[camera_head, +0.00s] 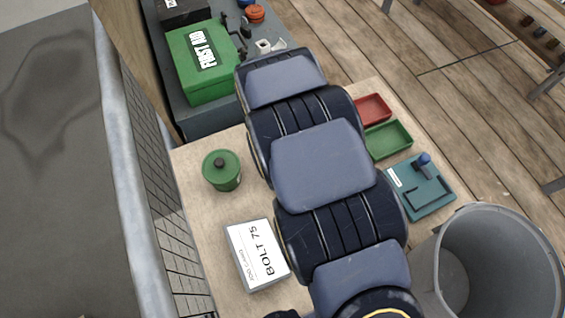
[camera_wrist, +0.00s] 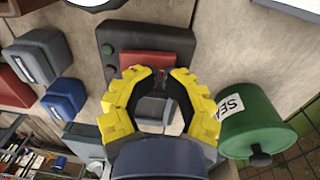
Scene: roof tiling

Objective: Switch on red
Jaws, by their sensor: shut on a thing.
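A dark grey box (camera_wrist: 180,36) lies on the light bench top in the wrist view, with a red block (camera_wrist: 148,62) on its front and small green and red buttons at its left edge. My gripper (camera_wrist: 160,74) has yellow ridged fingers curved inward, with their tips at the near edge of the red block and closed on it. The fingers cover its lower part, so how deep they grip is unclear. A grey part shows between the fingers. In the head view my own arm hides my gripper, the dark box and the red block.
A green lidded canister (camera_head: 222,172) stands left of my arm; in the wrist view it (camera_wrist: 262,118) is close to the right finger. A BOLT 75 box (camera_head: 257,254), a red tray (camera_head: 372,108), a green tray (camera_head: 388,139) and a grey bin (camera_head: 500,262) are around.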

